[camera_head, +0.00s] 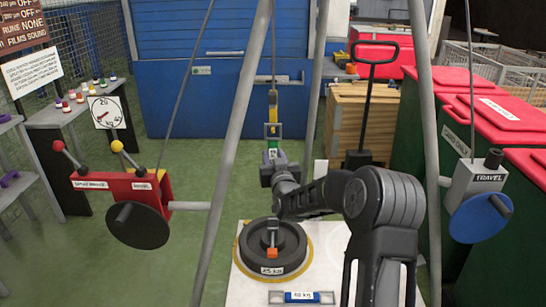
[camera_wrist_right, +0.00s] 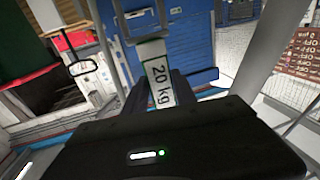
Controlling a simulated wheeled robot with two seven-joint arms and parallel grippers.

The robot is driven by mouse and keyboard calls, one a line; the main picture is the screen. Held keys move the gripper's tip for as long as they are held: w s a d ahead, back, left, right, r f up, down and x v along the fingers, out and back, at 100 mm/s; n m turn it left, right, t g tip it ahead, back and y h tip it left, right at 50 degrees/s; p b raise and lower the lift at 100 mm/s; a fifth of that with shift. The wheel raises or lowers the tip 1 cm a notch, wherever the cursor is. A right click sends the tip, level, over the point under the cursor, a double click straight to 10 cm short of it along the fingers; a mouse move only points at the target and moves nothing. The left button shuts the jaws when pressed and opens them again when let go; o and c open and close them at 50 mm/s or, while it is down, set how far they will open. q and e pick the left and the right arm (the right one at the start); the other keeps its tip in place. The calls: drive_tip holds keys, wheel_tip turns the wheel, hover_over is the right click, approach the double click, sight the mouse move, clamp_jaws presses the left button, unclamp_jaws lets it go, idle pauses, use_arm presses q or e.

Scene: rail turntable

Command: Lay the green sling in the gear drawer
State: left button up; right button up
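The green sling (camera_head: 273,144), tagged "20 kg", hangs upright below the crane hook (camera_head: 272,98), with a yellow piece just above the green part. My right gripper (camera_head: 273,157) is at its lower part; its fingers cover some of it. In the right wrist view the green-edged tag (camera_wrist_right: 160,83) stands between the two dark fingers, which appear closed on it. The blue cabinet (camera_head: 170,105) at the back has handles and a small label too small to read; I cannot tell which front is the gear drawer, and no open drawer shows. My left gripper is out of view.
Grey tripod legs (camera_head: 232,150) flank the hook. Red control box (camera_head: 115,183) left; red-lidded bins (camera_head: 505,110) and pallet truck (camera_head: 370,95) right.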

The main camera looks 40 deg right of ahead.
clamp_jaws()
drive_tip(key=shift+r, duration=0.2)
drive_tip(key=shift+r, duration=0.7)
idle(0.4)
drive_tip(key=a+b+v, duration=0.1)
drive_tip(key=v, duration=0.8)
drive_tip(key=shift+w+a+b, duration=0.3)
drive_tip(key=shift+w+b, duration=0.05)
drive_tip(key=shift+w, duration=0.1)
idle(0.4)
idle(0.5)
